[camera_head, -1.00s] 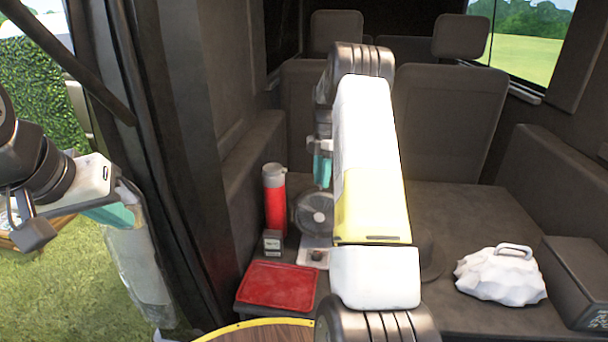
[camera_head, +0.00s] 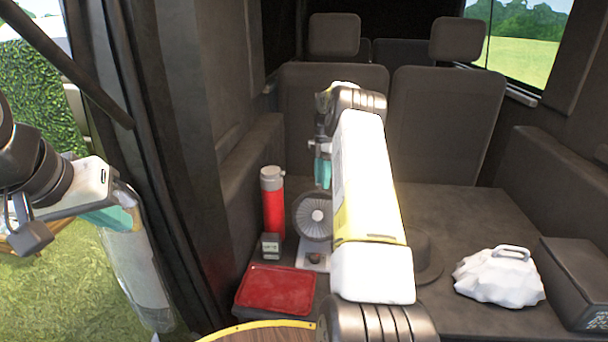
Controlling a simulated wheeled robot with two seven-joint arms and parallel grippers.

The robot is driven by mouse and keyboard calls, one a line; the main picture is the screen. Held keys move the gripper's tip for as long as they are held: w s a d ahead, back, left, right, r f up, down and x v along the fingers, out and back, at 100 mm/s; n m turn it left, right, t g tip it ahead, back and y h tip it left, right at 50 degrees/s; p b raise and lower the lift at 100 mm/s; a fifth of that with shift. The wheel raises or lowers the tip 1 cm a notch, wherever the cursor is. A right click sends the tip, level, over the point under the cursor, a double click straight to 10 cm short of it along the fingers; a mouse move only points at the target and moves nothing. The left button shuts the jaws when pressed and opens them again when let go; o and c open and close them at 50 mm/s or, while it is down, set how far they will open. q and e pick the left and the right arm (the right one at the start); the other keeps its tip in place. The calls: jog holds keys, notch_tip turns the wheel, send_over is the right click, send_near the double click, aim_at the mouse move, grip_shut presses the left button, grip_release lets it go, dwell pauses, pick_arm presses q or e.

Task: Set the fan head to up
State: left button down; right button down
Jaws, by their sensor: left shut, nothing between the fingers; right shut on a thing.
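The small fan (camera_head: 314,232) stands on the dark platform inside the vehicle, with a round grey head above a white base. Its head faces me and looks tilted somewhat upward. My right gripper (camera_head: 322,184) is at the top edge of the fan head, pointing down, with its teal part showing. It is shut on the fan head, though the contact is small and partly hidden by my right arm. My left gripper (camera_head: 135,222) is far to the left, outside the vehicle, shut and away from the fan.
A red bottle (camera_head: 273,205) and a small grey box (camera_head: 271,246) stand left of the fan. A red-lidded container (camera_head: 277,290) is in front. A dark hat (camera_head: 426,262) is partly behind my arm. A white lumpy object (camera_head: 499,277) and dark box (camera_head: 578,280) are right.

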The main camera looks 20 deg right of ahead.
jog(key=shift+w+a, duration=0.2)
jog(key=shift+w, duration=0.3)
jog(key=c, duration=1.2)
grip_release()
jog(key=shift+w+a+f, duration=0.1)
jog(key=shift+w, duration=0.05)
jog(key=v, duration=0.7)
jog(key=shift+r, duration=0.4)
jog(key=shift+s, duration=0.25)
